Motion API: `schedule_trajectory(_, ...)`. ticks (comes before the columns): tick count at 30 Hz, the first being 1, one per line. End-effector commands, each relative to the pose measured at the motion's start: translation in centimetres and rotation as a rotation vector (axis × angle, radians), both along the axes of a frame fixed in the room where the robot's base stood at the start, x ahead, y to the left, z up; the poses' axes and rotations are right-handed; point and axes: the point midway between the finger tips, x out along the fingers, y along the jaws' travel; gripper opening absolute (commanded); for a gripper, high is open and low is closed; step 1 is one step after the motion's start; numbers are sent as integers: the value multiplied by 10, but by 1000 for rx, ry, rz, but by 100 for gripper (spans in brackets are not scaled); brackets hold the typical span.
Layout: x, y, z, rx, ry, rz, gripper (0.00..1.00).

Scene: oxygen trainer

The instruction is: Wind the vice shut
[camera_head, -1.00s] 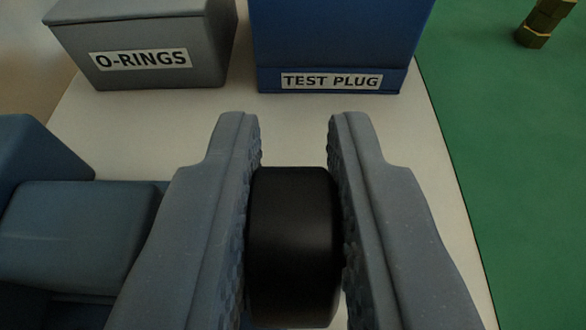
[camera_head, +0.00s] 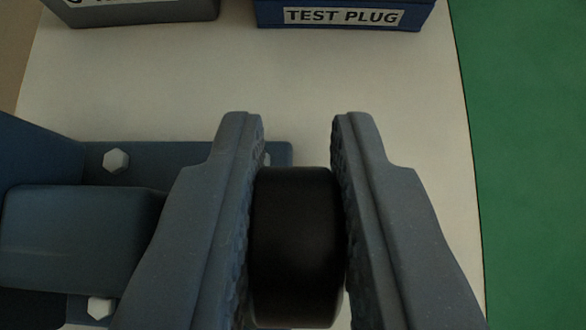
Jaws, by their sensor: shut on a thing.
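A blue vice (camera_head: 75,240) stands at the left, partly cut off by the picture edge. Its base plate (camera_head: 200,155) is bolted down with white hex bolts (camera_head: 116,160). My gripper (camera_head: 297,150) is in the lower middle, its two grey fingers on either side of a black round knob (camera_head: 296,245). It is shut on this knob, with the ribbed finger pads against its sides. The knob is to the right of the vice. My left finger hides the space between them, so I cannot see how the knob joins the vice, nor the vice's jaw gap.
A blue box labelled TEST PLUG (camera_head: 342,15) stands at the top middle. A grey box (camera_head: 140,10) stands at the top left, its label cut off. The pale bench top (camera_head: 400,110) is clear between them and my gripper. Green floor or mat (camera_head: 530,150) lies at the right.

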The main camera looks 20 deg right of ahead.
Motion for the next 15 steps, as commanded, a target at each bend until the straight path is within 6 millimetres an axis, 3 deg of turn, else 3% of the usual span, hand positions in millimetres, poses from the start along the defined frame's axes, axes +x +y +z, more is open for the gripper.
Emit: schedule_trajectory(15, 1, -5, 3, 35, 106, -9, 0)
